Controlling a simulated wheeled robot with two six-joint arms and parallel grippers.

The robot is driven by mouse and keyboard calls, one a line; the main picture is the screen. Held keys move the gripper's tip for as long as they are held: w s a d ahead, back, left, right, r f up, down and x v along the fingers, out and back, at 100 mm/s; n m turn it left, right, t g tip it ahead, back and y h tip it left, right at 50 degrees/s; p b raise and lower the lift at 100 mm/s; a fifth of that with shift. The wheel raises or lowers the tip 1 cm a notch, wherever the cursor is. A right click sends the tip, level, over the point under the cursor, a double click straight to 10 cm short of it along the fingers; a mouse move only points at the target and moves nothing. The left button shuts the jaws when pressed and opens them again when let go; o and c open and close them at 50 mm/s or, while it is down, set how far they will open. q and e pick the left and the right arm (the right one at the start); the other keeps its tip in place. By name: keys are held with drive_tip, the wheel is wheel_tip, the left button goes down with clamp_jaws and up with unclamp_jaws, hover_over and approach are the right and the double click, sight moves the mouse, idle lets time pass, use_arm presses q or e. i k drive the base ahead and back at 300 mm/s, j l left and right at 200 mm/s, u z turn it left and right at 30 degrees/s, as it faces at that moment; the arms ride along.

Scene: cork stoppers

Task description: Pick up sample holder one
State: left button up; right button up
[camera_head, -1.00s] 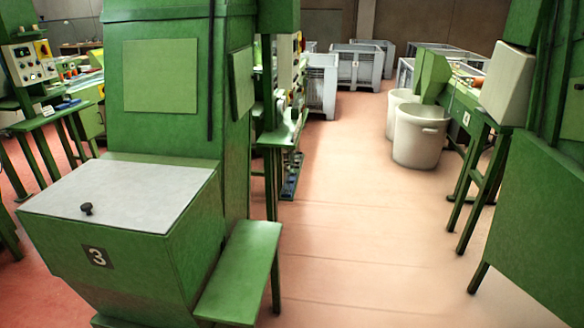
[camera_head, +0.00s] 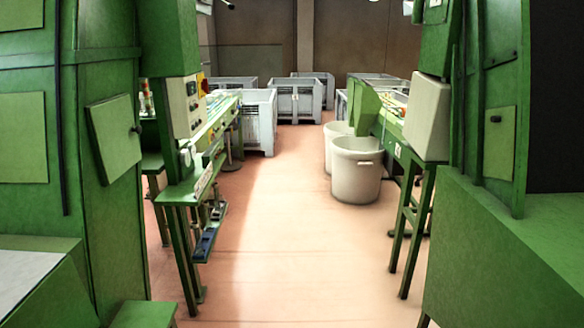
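I cannot make out a sample holder in the head view. Neither of my grippers shows in this view, so I cannot see whether they hold anything.
A clear floor aisle (camera_head: 280,230) runs ahead between green machines on the left (camera_head: 100,200) and right (camera_head: 500,250). White bins (camera_head: 356,172) stand at the right of the aisle. Grey crates (camera_head: 295,98) stand at the back. A narrow green stand (camera_head: 185,195) borders the aisle's left side.

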sight(207, 215)
drive_tip(key=i+l+u, duration=0.2)
drive_tip(key=i, duration=0.3)
drive_tip(key=i+l+u, duration=0.15)
drive_tip(key=i, duration=0.35)
drive_tip(key=i+l+u, duration=0.2)
drive_tip(key=i, duration=0.3)
drive_tip(key=i+l+u, duration=0.2)
drive_tip(key=i+l, duration=0.2)
